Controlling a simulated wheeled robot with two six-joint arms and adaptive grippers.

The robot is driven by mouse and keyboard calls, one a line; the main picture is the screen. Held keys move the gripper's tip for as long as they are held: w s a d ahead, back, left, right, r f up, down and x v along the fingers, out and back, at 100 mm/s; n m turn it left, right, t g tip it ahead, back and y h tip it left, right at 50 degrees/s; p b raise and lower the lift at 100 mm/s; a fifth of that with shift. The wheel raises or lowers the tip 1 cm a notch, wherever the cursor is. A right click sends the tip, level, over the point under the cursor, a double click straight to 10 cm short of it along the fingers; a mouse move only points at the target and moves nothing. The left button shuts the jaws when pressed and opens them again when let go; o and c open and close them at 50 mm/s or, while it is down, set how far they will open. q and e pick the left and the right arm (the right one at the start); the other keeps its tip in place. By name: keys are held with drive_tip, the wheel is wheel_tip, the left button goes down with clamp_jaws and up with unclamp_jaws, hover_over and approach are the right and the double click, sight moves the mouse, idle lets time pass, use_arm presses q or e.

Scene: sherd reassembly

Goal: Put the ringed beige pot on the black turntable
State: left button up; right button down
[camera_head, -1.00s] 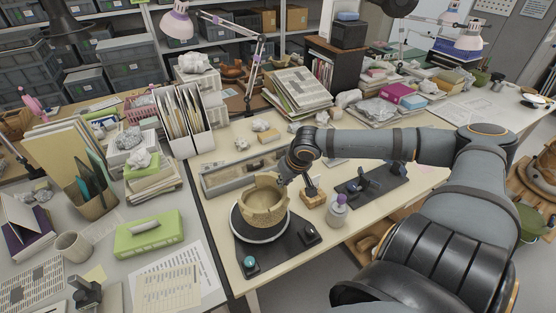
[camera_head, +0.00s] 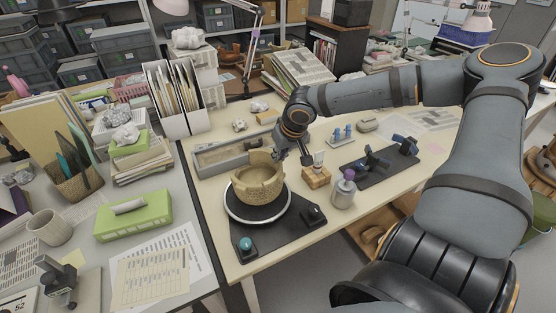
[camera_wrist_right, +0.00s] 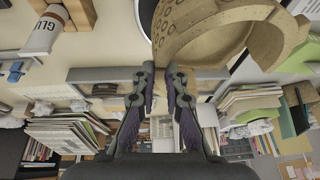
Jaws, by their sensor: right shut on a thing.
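The beige pot (camera_head: 258,186), with an uneven, broken-looking rim, is upright over the black turntable (camera_head: 262,213) in the head view. Its base is at or just above the disc, which has a pale edge; I cannot tell whether they touch. My right gripper (camera_head: 282,153) is at the pot's back right rim, shut on it. In the right wrist view, the pot (camera_wrist_right: 205,35) shows ring marks on its wall, and my right gripper's fingers (camera_wrist_right: 160,68) are at its edge. My left gripper is in neither view.
A teal knob (camera_head: 246,243) and a dark knob (camera_head: 314,213) stand on the turntable's base. A wooden block (camera_head: 316,177) and a purple-capped bottle (camera_head: 344,190) are close on the right. A grey tray (camera_head: 222,160) lies behind. A dark tool mat (camera_head: 378,165) is further right.

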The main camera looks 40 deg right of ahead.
drive_tip(key=shift+w+f, duration=0.25)
drive_tip(key=shift+f, duration=0.1)
wheel_tip(320, 180, down, 3)
drive_tip(key=shift+r+b, duration=0.1)
drive_tip(key=shift+b, duration=0.35)
drive_tip(key=c, duration=1.8)
unclamp_jaws()
drive_tip(key=o, duration=0.4)
drive_tip(key=shift+a, duration=0.15)
